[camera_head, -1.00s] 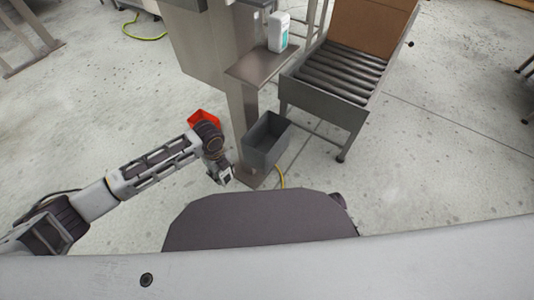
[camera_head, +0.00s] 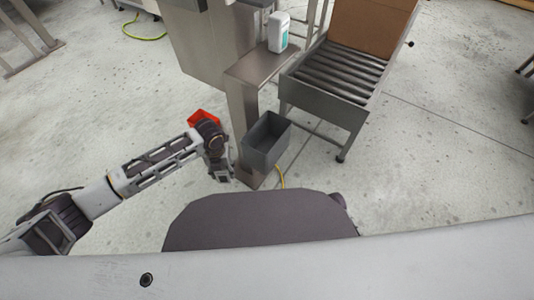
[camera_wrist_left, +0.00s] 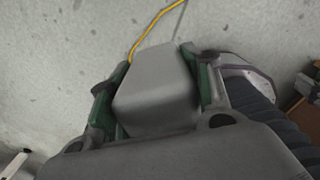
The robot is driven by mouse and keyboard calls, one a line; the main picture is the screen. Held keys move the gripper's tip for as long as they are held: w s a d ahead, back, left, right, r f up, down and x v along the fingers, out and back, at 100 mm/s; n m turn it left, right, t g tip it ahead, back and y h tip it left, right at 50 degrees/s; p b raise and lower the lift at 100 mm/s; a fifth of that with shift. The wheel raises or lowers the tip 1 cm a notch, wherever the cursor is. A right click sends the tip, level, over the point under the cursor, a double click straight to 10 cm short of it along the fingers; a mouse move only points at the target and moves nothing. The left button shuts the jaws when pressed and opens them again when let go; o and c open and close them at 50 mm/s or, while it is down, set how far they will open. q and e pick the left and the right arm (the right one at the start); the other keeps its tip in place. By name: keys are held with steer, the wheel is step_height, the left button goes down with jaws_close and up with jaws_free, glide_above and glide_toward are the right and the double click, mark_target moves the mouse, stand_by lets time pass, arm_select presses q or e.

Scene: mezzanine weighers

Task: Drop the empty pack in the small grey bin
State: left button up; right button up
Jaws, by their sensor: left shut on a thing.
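My left gripper (camera_head: 222,177) hangs low, just left of the small grey bin (camera_head: 262,152). In the left wrist view its two green-edged fingers (camera_wrist_left: 155,92) are shut on a smooth grey block with rounded edges, which I take to be the empty pack (camera_wrist_left: 158,88). In the head view the pack is too small to make out clearly. The bin is open-topped and stands at the foot of a steel stand, right of the post. The part of its inside that shows looks dark. My right gripper is not in view.
A red bin (camera_head: 204,118) is partly hidden behind my left wrist. A steel shelf (camera_head: 262,68) with a white bottle (camera_head: 278,32) juts out above the grey bin. A roller conveyor (camera_head: 335,75) with a cardboard box (camera_head: 372,28) stands right. A yellow cable (camera_head: 281,176) lies near the bin.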

arm_select(q)
steer(key=shift+m, duration=0.8)
steer(key=shift+m, duration=0.5)
